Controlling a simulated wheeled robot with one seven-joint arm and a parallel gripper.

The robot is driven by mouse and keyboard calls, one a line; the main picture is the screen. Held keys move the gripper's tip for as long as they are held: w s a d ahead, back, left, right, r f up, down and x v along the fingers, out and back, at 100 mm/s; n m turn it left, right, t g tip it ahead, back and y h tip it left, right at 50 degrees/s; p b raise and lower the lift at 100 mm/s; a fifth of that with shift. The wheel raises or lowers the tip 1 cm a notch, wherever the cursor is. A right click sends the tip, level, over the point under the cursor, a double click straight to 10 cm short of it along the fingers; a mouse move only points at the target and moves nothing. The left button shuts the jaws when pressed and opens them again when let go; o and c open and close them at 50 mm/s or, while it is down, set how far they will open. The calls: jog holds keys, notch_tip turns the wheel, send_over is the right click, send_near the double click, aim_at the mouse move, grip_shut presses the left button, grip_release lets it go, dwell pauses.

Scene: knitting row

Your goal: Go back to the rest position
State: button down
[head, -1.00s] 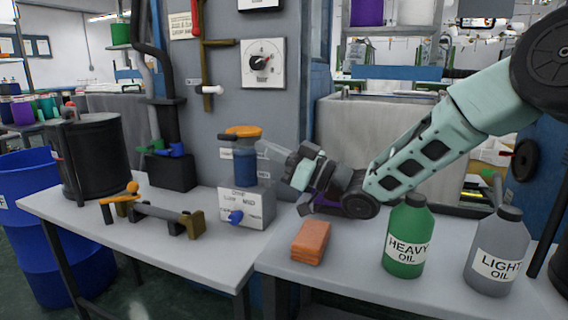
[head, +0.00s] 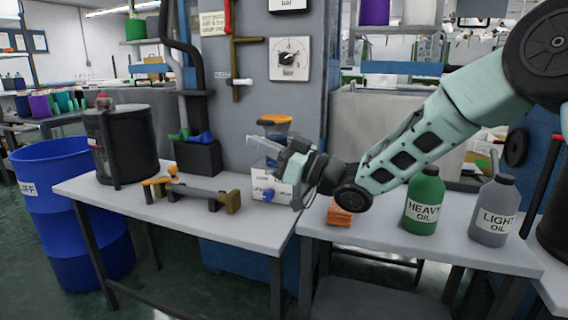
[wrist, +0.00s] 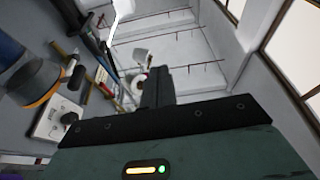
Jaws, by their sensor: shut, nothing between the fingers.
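My gripper (head: 256,142) is shut and empty in the head view. It points left, raised above the tables and in front of the small white box (head: 268,190) with the blue knob. In the wrist view my gripper (wrist: 157,86) shows as dark fingers pressed together, with the room's ceiling or upper wall beyond. My arm reaches in from the right.
The right table (head: 460,247) holds an orange brick-like block (head: 339,215), a green heavy oil bottle (head: 424,203) and a grey light oil bottle (head: 494,212). The left table (head: 130,200) holds a black drum (head: 130,145) and a valve pipe (head: 195,192). A blue barrel (head: 65,210) stands left.

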jog(key=s+d+f+m+h, duration=0.2)
jog(key=s+d+f+h, duration=0.1)
jog(key=s+f+h, duration=0.35)
jog(key=s+d+f+m+h, duration=0.3)
jog(key=s+f+h, duration=0.2)
jog(key=h, duration=0.2)
jog(key=s+d+f+g+h, duration=0.2)
jog(key=s+d, duration=0.2)
jog(key=s, duration=0.3)
jog(key=s+d+f+m+g+h, duration=0.1)
jog(key=s+d+f+g+h, duration=0.2)
jog(key=s, duration=0.5)
jog(key=s+d+g+h, duration=0.1)
jog(key=s+d+g, duration=0.1)
jog(key=s+d, duration=0.4)
notch_tip(320, 180, up, 29)
jog(key=s+p, duration=0.2)
jog(key=p, duration=2.7)
jog(key=shift+s+m, duration=0.3)
jog(key=shift+s, duration=0.05)
